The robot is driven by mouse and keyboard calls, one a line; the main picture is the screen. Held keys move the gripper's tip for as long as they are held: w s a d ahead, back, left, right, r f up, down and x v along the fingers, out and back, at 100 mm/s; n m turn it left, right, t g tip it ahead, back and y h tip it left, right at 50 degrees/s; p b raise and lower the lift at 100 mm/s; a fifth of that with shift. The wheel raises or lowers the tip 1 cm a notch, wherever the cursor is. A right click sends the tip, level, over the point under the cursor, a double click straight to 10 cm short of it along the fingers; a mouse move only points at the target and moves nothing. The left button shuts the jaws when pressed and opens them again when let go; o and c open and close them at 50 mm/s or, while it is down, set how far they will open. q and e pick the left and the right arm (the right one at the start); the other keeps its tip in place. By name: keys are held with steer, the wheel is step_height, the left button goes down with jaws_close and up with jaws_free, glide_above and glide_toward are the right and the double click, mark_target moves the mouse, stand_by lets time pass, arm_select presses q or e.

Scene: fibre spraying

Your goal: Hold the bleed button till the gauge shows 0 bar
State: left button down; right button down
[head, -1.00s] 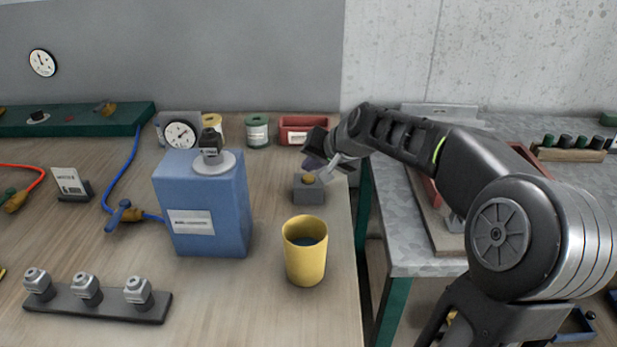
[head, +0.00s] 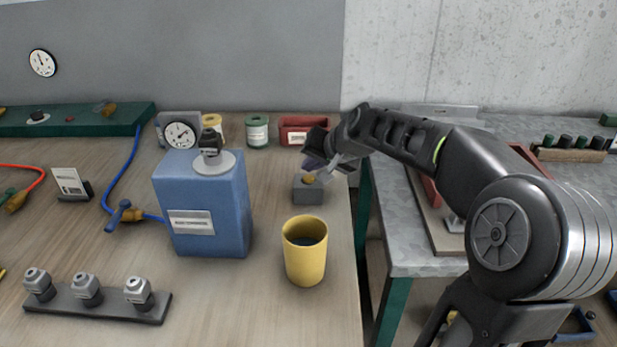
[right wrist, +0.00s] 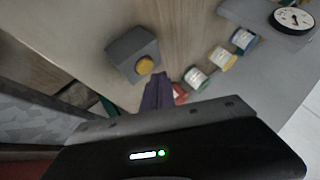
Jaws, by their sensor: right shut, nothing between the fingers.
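A grey block (head: 308,194) with a yellow-brass button (head: 309,179) on top stands near the right edge of the wooden bench. In the right wrist view the button (right wrist: 145,65) faces up from the block (right wrist: 131,50). My right gripper (head: 318,168) is shut and empty, just behind and above the button. Its purple-grey fingers (right wrist: 157,92) end close beside the button; I cannot tell whether they touch it. A round white gauge (head: 180,135) stands behind the blue tank; its scale is too small to read. My left gripper is not in view.
The blue tank (head: 202,205) stands left of the block, and a yellow cup (head: 305,252) in front of it. Several spools (head: 257,130) and a red bin (head: 305,126) are behind. A second gauge (head: 42,62) hangs on the wall. A metal table (head: 430,225) is at right.

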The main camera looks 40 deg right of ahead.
mark_target(311, 179)
steer(key=shift+f, duration=0.15)
steer(key=shift+f+b, duration=0.3)
steer(key=shift+b, duration=0.15)
steer(key=shift+f+b, duration=0.35)
steer(key=shift+f, duration=0.1)
stand_by(1.5)
steer(key=shift+r, duration=0.15)
stand_by(2.5)
steer(key=shift+r+p, duration=0.7)
steer(key=shift+r, duration=0.05)
steer(key=shift+r, duration=0.1)
step_height(311, 179, up, 5)
steer(key=p, duration=0.4)
stand_by(0.5)
